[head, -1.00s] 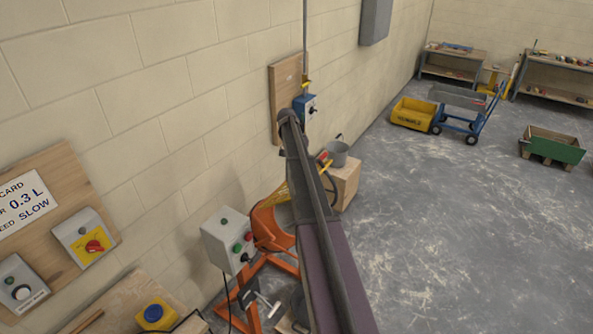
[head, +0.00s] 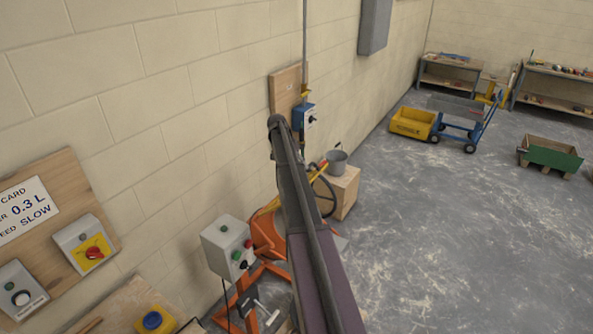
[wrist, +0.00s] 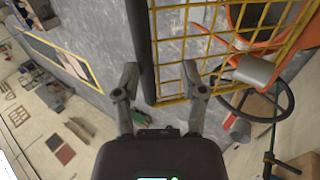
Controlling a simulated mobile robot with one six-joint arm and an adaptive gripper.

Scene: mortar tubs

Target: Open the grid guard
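The yellow grid guard (wrist: 190,48) fills the upper right of the wrist view, over the orange mixer. My gripper (wrist: 161,72) is open, its two fingers spread. A dark bar (wrist: 142,45) along the guard's left edge shows between the fingertips in the picture; I cannot tell whether they touch it. In the head view the orange mixer (head: 267,228) stands by the wall. My arm hides most of it, along with my gripper and nearly all of the guard.
A dark handwheel (wrist: 252,97) sits right of my gripper. A grey control box (head: 228,247) stands left of the mixer. A wooden box (head: 343,192) with a grey bucket (head: 337,161) is behind it. The floor to the right is mostly open.

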